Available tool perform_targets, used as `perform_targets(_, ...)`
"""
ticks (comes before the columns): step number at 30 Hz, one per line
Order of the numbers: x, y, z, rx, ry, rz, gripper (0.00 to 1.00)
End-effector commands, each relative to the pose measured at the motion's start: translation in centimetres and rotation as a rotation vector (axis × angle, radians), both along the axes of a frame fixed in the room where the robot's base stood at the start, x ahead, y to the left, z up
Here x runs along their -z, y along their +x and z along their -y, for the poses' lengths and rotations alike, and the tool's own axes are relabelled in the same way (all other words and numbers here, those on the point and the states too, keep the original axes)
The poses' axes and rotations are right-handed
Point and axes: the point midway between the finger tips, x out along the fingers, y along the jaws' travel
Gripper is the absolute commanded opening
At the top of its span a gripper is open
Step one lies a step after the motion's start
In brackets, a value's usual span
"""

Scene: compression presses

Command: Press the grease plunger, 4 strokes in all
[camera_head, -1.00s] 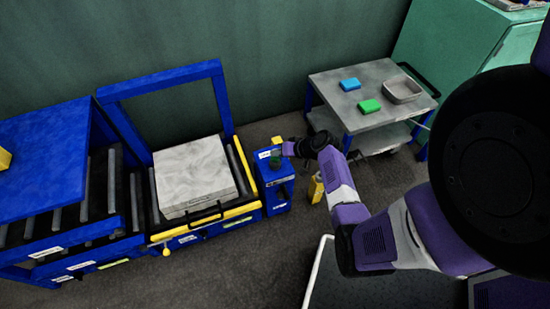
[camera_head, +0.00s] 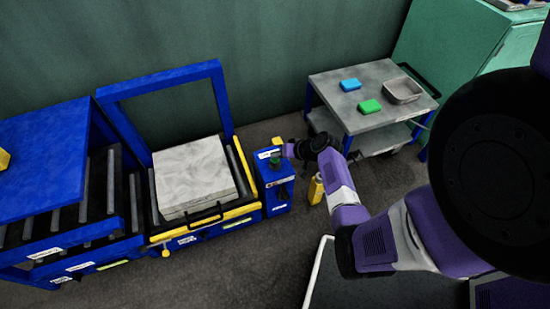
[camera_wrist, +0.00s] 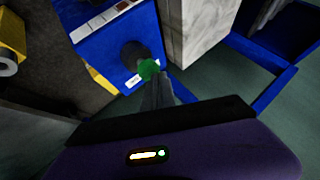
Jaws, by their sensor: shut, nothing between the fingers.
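The grease plunger has a green knob (camera_wrist: 149,69) on a dark round base and stands on a blue pedestal (camera_head: 275,185). The knob (camera_head: 275,161) looks small in the head view. My gripper (camera_wrist: 153,80) is shut and empty, with its fingertips at the knob in the wrist view. In the head view my gripper (camera_head: 285,151) is beside and just above the knob. I cannot tell whether the tips touch it or how far the plunger is pressed.
A blue press frame (camera_head: 217,95) with a pale block (camera_head: 192,172) stands left of the pedestal. A yellow bottle (camera_head: 316,188) stands on the floor to its right. A grey cart (camera_head: 345,110) with blue and green items is at the back right.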

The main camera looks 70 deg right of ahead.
Motion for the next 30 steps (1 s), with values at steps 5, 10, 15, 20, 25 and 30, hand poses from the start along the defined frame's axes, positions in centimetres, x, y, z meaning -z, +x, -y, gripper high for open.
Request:
perform_targets(5,0.3,0.0,0.0,-0.001,0.001,-0.001,0.00)
perform_targets(10,0.5,0.0,0.0,-0.001,0.001,-0.001,0.00)
perform_targets(15,0.7,0.0,-0.1,-0.001,0.001,-0.001,0.00)
perform_targets(20,0.9,0.0,-0.1,-0.001,0.001,-0.001,0.00)
perform_targets(25,1.1,0.0,-0.1,-0.002,0.002,-0.002,0.00)
perform_targets(30,1.3,0.0,-0.1,-0.002,0.002,-0.002,0.00)
